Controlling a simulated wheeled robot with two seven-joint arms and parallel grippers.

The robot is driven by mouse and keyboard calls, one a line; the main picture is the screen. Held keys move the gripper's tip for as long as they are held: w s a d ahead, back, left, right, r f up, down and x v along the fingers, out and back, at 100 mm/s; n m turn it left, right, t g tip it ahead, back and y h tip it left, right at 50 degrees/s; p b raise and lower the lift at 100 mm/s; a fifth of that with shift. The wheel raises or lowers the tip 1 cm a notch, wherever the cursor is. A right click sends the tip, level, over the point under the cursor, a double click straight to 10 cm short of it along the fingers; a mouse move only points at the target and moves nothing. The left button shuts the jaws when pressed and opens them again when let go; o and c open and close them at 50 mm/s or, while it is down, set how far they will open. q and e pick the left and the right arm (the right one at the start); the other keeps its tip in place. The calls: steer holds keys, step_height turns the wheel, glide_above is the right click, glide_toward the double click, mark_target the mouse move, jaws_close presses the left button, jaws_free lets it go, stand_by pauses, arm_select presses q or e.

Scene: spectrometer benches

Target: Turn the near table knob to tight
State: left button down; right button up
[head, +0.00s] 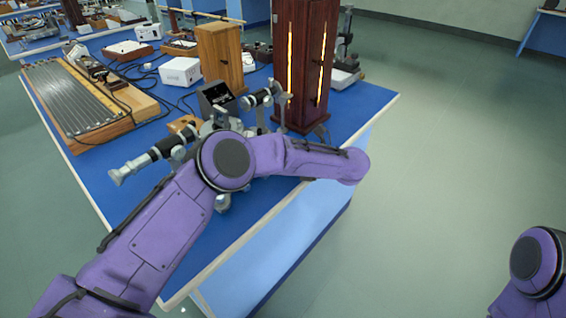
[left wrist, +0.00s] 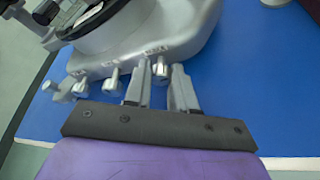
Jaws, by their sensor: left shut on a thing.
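The spectrometer stands on the blue bench; in the head view its black-and-silver tube (head: 150,157) shows to the left of my left arm, which hides much of its body. In the left wrist view its grey base (left wrist: 190,35) carries several silver knobs along the near edge. My left gripper (left wrist: 161,68) is shut on the rightmost of these knobs (left wrist: 160,66), with one finger on each side. Other knobs (left wrist: 112,79) stand free to the left. Small labels above the knobs are too blurred to read. My left gripper is hidden in the head view. My right gripper is out of view.
A dark red wooden lamp housing (head: 303,60) stands behind the spectrometer. A wooden box (head: 220,58), a white box (head: 180,71) and a grooved board (head: 80,98) are farther back and left. The floor right of the bench is clear.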

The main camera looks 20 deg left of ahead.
arm_select(q)
steer(key=shift+d+m+g+y, duration=0.1)
steer(key=shift+m+g+y, duration=0.3)
steer(key=shift+m, duration=0.4)
steer(key=c, duration=1.2)
jaws_free()
steer(key=shift+d, duration=0.1)
steer(key=b+v, duration=0.3)
steer(key=v, duration=0.7)
steer(key=shift+d, duration=0.25)
